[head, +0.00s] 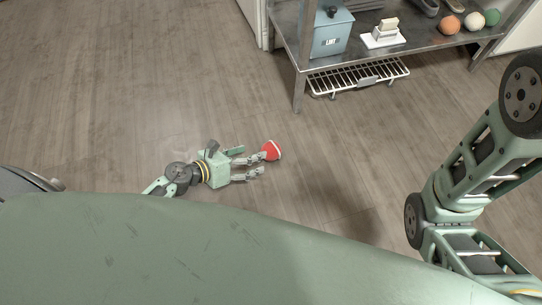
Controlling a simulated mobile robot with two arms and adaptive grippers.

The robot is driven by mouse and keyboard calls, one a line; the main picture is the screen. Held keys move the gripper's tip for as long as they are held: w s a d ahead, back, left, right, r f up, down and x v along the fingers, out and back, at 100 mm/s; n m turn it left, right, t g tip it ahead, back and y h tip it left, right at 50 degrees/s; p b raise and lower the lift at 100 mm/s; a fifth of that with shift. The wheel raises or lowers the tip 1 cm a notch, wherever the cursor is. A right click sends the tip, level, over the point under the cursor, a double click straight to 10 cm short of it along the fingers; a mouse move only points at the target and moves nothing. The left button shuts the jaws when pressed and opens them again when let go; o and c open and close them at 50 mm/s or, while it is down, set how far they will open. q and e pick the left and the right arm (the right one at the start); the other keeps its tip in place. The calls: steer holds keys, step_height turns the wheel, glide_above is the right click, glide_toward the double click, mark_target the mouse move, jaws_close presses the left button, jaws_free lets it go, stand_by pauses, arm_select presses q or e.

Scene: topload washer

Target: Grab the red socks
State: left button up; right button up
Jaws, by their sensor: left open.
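One small red thing with a pale edge (271,150), which looks like a red sock, shows near the middle of the head view, over the wooden floor. My left gripper (261,164) comes in from the left with its fingers spread open and pointing right. The red sock is at the tip of the upper finger, and I cannot tell whether they touch. The lower finger is clear of it. No second red sock shows. My right arm is at the right edge, and its gripper is out of view.
A metal table (430,42) stands at the top right with a blue-grey box (332,32), a small white stand (383,38) and several colored balls. A white wire rack (358,79) is below it. The floor (120,90) at left is clear.

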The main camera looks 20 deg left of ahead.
mark_target(267, 150)
arm_select(q)
steer(key=b+x, duration=0.3)
steer(key=x, duration=0.3)
steer(key=shift+w+d+f, duration=0.15)
steer(key=shift+w+d, duration=0.05)
steer(key=shift+d, duration=0.1)
steer(key=shift+w+d+f+b, duration=0.1)
steer(key=shift+w+d+b, duration=0.15)
steer(key=shift+w+b, duration=0.1)
steer(key=c, duration=1.1)
